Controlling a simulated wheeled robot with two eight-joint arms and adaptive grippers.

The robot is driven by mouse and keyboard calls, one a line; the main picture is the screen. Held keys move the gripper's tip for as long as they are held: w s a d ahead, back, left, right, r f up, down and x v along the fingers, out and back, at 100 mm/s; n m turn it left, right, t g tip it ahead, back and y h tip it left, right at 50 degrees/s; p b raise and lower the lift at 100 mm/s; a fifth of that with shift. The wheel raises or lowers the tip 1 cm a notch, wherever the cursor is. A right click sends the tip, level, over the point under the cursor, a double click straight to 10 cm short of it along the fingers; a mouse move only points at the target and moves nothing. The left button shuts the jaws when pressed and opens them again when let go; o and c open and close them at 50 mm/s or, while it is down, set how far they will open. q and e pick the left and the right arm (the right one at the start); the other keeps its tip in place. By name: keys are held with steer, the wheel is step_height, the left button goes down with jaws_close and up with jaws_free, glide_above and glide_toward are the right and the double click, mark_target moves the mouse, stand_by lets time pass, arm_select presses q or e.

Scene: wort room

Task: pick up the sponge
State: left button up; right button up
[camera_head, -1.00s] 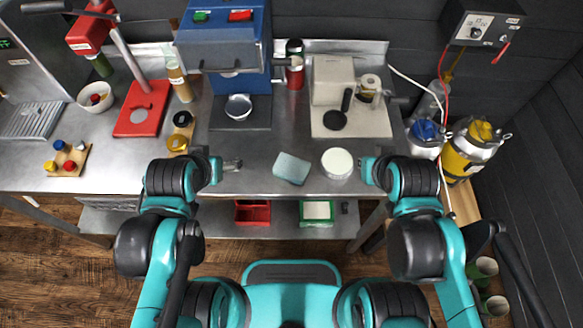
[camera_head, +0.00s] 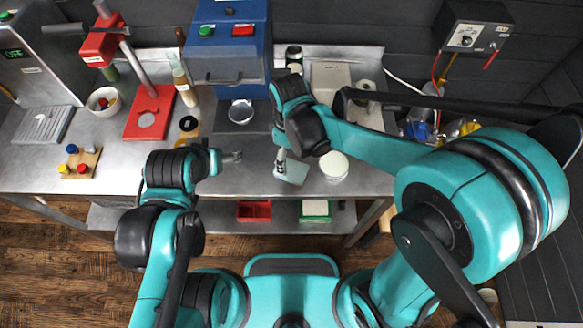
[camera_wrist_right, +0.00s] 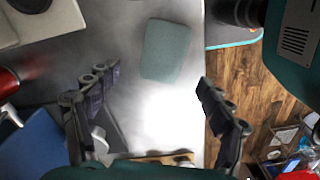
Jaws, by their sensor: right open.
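The sponge (camera_head: 297,172) is a pale blue-green block lying flat near the front edge of the steel counter, partly covered by my right gripper in the head view. In the right wrist view the whole sponge (camera_wrist_right: 165,50) shows, beyond the fingertips. My right gripper (camera_head: 281,162) is over the sponge's left part, pointing down. In the wrist view this gripper (camera_wrist_right: 156,78) has its fingers spread wide with nothing between them. My left gripper (camera_head: 233,157) is over the counter to the left of the sponge; its jaws are too small to read.
A round white-topped container (camera_head: 334,165) stands just right of the sponge. A blue machine (camera_head: 228,45) with a metal bowl (camera_head: 240,111) is behind. A red stand (camera_head: 149,112) is farther left. Red (camera_head: 254,210) and green (camera_head: 314,209) bins sit on the shelf below.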

mark_target(292, 169)
steer(key=f+b, duration=0.1)
steer(key=f, duration=0.4)
steer(key=f+b, duration=0.1)
steer(key=f, duration=0.1)
steer(key=shift+s+d+f+b, duration=0.25)
steer(key=shift+s+f+b, duration=0.05)
steer(key=shift+f, duration=0.05)
steer(key=c, duration=0.8)
